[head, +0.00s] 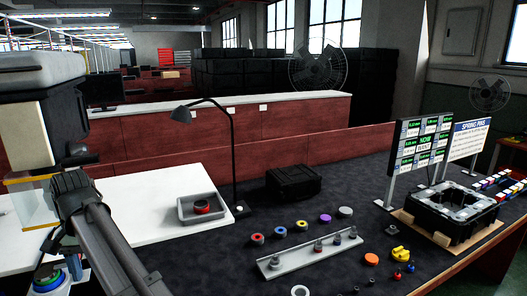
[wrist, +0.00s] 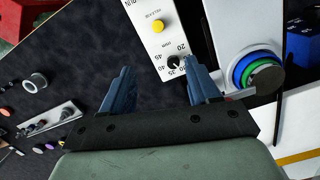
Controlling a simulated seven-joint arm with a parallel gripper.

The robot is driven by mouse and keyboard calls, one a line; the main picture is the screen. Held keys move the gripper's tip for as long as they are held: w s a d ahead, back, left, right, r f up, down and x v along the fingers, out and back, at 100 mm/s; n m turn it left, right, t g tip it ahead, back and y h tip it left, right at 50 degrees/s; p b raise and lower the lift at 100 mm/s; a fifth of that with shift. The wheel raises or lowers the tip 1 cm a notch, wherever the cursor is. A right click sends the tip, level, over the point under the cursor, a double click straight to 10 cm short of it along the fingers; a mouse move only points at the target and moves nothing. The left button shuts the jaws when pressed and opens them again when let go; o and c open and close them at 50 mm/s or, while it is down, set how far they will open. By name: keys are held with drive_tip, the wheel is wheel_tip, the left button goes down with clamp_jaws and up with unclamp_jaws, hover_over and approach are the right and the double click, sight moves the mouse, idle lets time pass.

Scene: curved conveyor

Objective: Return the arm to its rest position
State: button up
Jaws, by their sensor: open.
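My gripper (wrist: 160,80) shows in the wrist view with its two blue fingers spread apart and nothing between them. The fingertips are near a white control panel (wrist: 150,40), which carries a yellow button (wrist: 159,26) and a dark dial knob (wrist: 174,63). The right fingertip overlaps the lower edge of the panel in the picture; I cannot tell whether they touch. In the head view my arm fills the left edge, and the fingers are hard to make out there.
A round fixture with green and blue rings (wrist: 243,68) stands right of the fingers. The dark table (head: 215,262) holds a desk lamp (head: 232,150), a grey tray (head: 187,213), a black box (head: 293,182), a grey rack (head: 300,258), a black crate (head: 455,222) and signs (head: 418,150).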

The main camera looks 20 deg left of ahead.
drive_tip(key=w+d+f+m+g, duration=0.1)
drive_tip(key=w+d+f+m, duration=0.1)
drive_tip(key=w+d+f, duration=0.5)
drive_tip(key=w+d+f+m, duration=0.2)
drive_tip(key=w+d+f, duration=0.15)
drive_tip(key=d, duration=0.65)
drive_tip(key=w+d+f+m+g, duration=0.1)
drive_tip(key=w+d+f+m, duration=0.1)
drive_tip(key=w+d+f, duration=0.5)
drive_tip(key=s+d+f+m+g+y, duration=0.1)
drive_tip(key=d+f+m, duration=0.3)
drive_tip(key=d, duration=0.9)
drive_tip(key=s+d+f+m+g+y, duration=0.15)
drive_tip(key=d+f, duration=0.35)
drive_tip(key=d, duration=0.8)
drive_tip(key=s+d+f+n, duration=0.1)
drive_tip(key=s+d+f, duration=0.1)
drive_tip(key=d+f, duration=0.6)
drive_tip(key=s+d+f+n, duration=0.1)
drive_tip(key=s+d+f, duration=0.25)
drive_tip(key=f, duration=0.95)
drive_tip(key=s+d+f+n+h, duration=0.1)
drive_tip(key=s+d+f, duration=0.4)
drive_tip(key=s+f, duration=0.2)
drive_tip(key=s+d+f+n+g+h, duration=0.1)
drive_tip(key=s+d+f+n, duration=0.1)
drive_tip(key=s+d+f, duration=0.3)
drive_tip(key=x, duration=0.5)
drive_tip(key=shift+d+f, duration=0.2)
drive_tip(key=shift+d, duration=0.1)
